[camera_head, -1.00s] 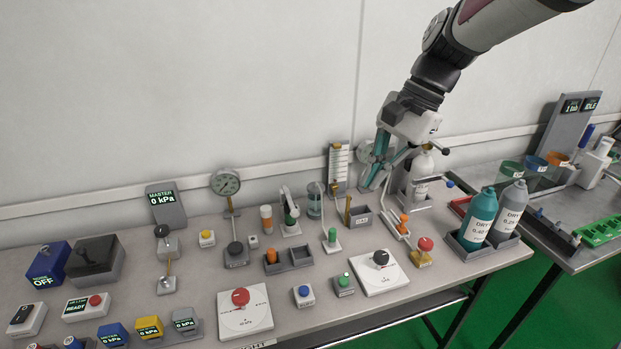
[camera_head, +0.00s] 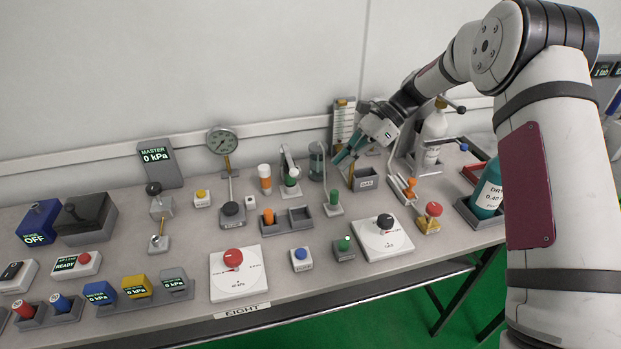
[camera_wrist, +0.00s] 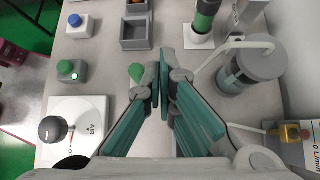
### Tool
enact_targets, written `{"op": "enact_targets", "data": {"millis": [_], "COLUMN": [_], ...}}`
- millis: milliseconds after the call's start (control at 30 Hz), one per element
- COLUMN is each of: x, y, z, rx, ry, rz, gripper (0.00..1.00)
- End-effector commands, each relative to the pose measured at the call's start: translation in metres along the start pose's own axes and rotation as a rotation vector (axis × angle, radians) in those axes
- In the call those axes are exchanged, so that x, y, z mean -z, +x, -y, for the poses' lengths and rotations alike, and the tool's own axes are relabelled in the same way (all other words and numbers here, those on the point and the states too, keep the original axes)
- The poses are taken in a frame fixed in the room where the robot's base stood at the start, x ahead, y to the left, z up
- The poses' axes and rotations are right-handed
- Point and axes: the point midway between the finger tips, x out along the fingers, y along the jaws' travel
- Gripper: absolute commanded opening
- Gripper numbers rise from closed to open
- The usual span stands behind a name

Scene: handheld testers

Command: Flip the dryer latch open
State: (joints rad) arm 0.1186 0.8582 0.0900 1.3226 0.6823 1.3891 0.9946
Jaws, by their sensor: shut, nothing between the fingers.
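A clear cylinder with a grey cap (camera_head: 317,160) stands at the back middle of the bench; it looks like the dryer, though no label is readable. It also shows in the wrist view (camera_wrist: 262,62), to the right of my fingers. A white bent rod (camera_wrist: 240,44) passes beside its cap. A green knob (camera_head: 333,197) on a white base stands in front of it; in the wrist view a green knob (camera_wrist: 137,72) is just left of my fingertips. I cannot tell which part is the latch. My gripper (camera_head: 341,159) is shut and empty, just right of the cylinder.
A flow scale (camera_head: 343,124) stands behind my gripper and a grey bin (camera_head: 366,180) to its right. A green-banded tube (camera_head: 291,177) stands left of the cylinder. A white dial plate (camera_head: 382,241) lies in front. The bench is crowded with small gaps.

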Motion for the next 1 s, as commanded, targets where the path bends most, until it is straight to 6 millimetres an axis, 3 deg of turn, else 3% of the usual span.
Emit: {"op": "enact_targets", "data": {"millis": [467, 1000], "x": [0.000, 0.000], "y": [0.008, 0.105], "z": [0.000, -0.001], "rx": [-0.001, -0.003], "ry": [0.001, 0.001], "rz": [0.001, 0.000], "gripper": [0.00, 0.00]}}
